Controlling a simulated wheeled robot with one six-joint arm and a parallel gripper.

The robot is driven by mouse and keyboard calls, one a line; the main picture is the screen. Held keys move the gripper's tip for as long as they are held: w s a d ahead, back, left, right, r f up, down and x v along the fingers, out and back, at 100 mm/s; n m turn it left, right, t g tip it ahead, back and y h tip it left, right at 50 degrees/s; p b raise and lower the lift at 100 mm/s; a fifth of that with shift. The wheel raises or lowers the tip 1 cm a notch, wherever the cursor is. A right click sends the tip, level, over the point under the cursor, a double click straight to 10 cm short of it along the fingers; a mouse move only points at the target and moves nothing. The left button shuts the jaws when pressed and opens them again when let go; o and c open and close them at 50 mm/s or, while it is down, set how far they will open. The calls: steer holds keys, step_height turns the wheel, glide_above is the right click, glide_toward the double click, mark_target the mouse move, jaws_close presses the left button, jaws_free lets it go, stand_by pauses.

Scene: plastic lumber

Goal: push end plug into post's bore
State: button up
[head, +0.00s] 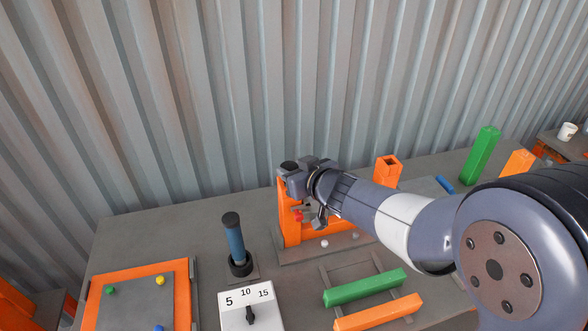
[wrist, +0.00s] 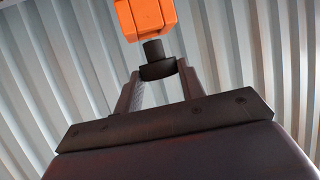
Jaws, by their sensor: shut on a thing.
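In the wrist view, my gripper (wrist: 158,75) is shut on the black end plug (wrist: 157,70), with one finger on each side of its wide part. The plug's narrower stem points toward the orange post (wrist: 146,18) and appears to meet its near end. I cannot tell whether the stem is inside the bore, as the opening is hidden. In the head view, my gripper (head: 306,210) is in front of an orange upright structure (head: 289,228) on the bench, and my arm covers much of it. The plug cannot be made out there.
A blue-handled tool (head: 235,240) stands in a black holder at left, behind a dial box (head: 248,305). A green bar (head: 364,286) and an orange bar (head: 377,312) lie on a rack in front. An orange hollow piece (head: 387,170) and a green post (head: 481,152) stand at right.

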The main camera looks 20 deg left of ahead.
steer(key=shift+f+b, duration=0.65)
steer(key=shift+f, duration=0.3)
steer(key=o, duration=1)
steer(key=p+v, duration=0.2)
steer(key=v, duration=0.8)
steer(key=shift+s+d+r, duration=0.2)
steer(key=shift+d, duration=0.1)
steer(key=shift+a, duration=0.1)
